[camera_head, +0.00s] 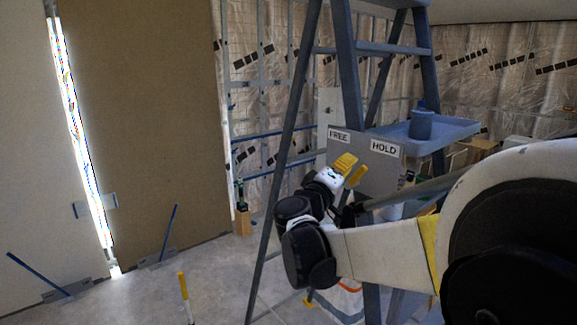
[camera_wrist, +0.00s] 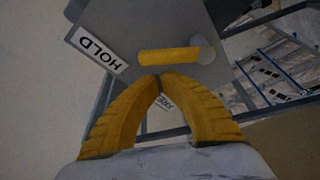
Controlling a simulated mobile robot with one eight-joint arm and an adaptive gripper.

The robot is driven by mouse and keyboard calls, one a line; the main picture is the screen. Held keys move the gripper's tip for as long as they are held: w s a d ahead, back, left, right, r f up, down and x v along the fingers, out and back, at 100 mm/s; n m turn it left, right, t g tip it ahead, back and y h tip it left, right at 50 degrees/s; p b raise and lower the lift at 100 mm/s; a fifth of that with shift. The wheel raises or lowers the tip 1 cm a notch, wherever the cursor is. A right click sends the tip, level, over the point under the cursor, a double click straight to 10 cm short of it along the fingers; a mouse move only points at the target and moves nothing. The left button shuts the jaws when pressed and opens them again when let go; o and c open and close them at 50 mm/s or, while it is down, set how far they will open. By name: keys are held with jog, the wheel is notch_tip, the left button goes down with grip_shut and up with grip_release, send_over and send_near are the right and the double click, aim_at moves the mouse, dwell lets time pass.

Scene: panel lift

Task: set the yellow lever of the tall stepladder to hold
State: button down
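The tall grey stepladder (camera_head: 347,62) stands right of centre in the head view. Its grey plate carries a FREE label (camera_head: 339,135) at left and a HOLD label (camera_head: 384,149) at right; HOLD also shows in the wrist view (camera_wrist: 97,50). The yellow lever (camera_wrist: 170,56) runs from a round grey pivot (camera_wrist: 203,50) and points towards HOLD. It also shows in the head view (camera_head: 357,175). My gripper (camera_wrist: 160,76) is shut, its yellow fingertips together and empty, just beside the lever on the FREE side. Whether they touch it is unclear. FREE is partly hidden behind the fingers.
A blue container (camera_head: 421,125) stands on the ladder's tray (camera_head: 455,130). A brown panel (camera_head: 145,120) leans or stands at left, with blue braces near the floor. A yellow-topped stick (camera_head: 184,292) stands in the foreground. The floor between panel and ladder is mostly clear.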

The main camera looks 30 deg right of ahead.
jog(key=shift+s+m, duration=0.2)
jog(key=shift+m, duration=0.1)
jog(key=shift+s, duration=0.2)
jog(key=shift+s, duration=0.15)
dwell(0.3)
jog(key=w+r, duration=0.1)
jog(key=w+a+r, duration=0.1)
jog(key=w, duration=0.1)
jog(key=shift+w+p, duration=0.1)
jog(key=shift+p, duration=0.25)
jog(key=v, duration=0.9)
jog(key=shift+b, duration=0.45)
jog(key=shift+a+f, duration=0.1)
jog(key=shift+f, duration=0.15)
